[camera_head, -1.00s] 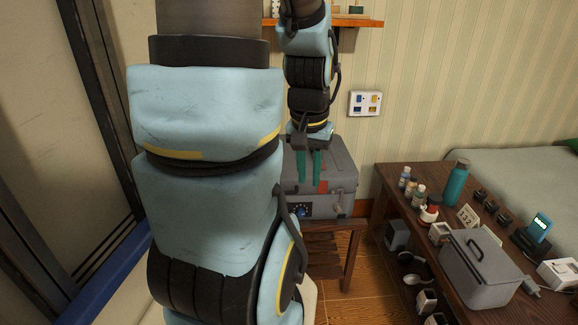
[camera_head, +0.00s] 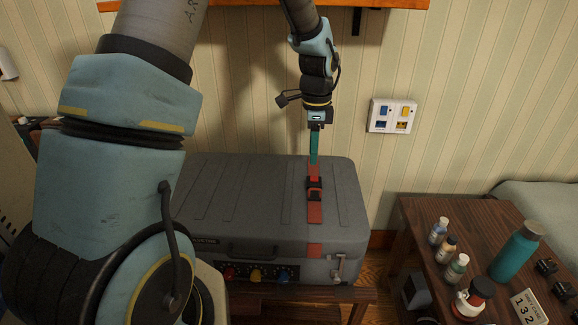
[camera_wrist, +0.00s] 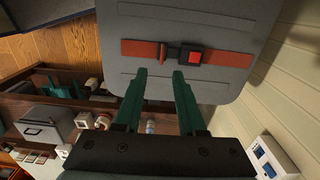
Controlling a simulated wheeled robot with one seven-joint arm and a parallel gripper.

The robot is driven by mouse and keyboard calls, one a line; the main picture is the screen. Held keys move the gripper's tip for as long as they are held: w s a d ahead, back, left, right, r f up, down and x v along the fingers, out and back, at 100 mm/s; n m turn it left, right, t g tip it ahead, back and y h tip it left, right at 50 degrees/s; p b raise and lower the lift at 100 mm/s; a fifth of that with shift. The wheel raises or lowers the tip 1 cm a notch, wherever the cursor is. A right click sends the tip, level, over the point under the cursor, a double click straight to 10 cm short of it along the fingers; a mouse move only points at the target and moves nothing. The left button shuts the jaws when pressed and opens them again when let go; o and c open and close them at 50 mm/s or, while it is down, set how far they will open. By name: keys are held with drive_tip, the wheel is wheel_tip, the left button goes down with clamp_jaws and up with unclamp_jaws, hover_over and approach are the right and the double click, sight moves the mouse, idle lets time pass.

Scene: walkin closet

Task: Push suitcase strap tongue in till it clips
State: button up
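A grey suitcase (camera_head: 250,195) lies closed on a low wooden stand, and its lid also shows in the wrist view (camera_wrist: 200,20). A red strap (camera_head: 315,213) crosses the lid; it shows in the wrist view too (camera_wrist: 230,58). The black buckle (camera_wrist: 193,57) has a red button, with the tongue (camera_wrist: 166,55) just to its left. I cannot tell whether the tongue is inside the buckle. My gripper (camera_wrist: 160,73) has two green fingers, apart and empty, by the strap. In the head view my gripper (camera_head: 314,162) points down, edge-on, above the far part of the strap.
A wooden table (camera_head: 420,240) at the right holds several small bottles, a teal flask (camera_head: 515,252) and a number card. A wall switch plate (camera_head: 392,116) is right of my arm. A wooden shelf (camera_head: 400,4) is above. The suitcase has a handle (camera_head: 253,252) and knobs in front.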

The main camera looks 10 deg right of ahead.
drive_tip(key=f, duration=0.3)
drive_tip(key=f+p, duration=0.1)
drive_tip(key=f, duration=0.3)
drive_tip(key=f+p, duration=0.1)
drive_tip(key=f, duration=0.3)
drive_tip(key=shift+w, duration=0.3)
drive_tip(key=shift+r, duration=0.1)
drive_tip(key=shift+c, duration=0.2)
clamp_jaws()
idle(0.6)
